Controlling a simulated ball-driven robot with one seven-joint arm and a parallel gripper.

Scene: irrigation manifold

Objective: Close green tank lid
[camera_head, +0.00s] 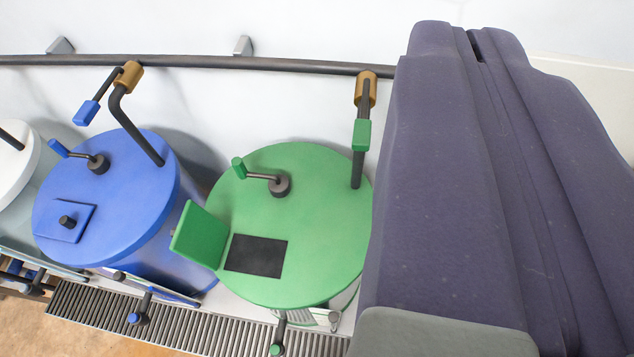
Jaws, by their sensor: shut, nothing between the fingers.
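The green tank (320,220) stands in the middle of the view. Its small square lid (200,235) is open, tilted up along the left edge of a dark square opening (256,254) in the tank top. My gripper (474,40) fills the right of the view, large and purple-grey, with its two fingers together and nothing between them. In the picture it lies to the right of the green tank and covers the area beyond its right edge. It appears apart from the lid.
A green-handled crank (279,185) and a pipe with a green valve handle (362,135) rise at the green tank's back. A blue tank (130,180) with its lid flat stands left, a white tank (20,180) further left. A floor grate (180,325) runs in front.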

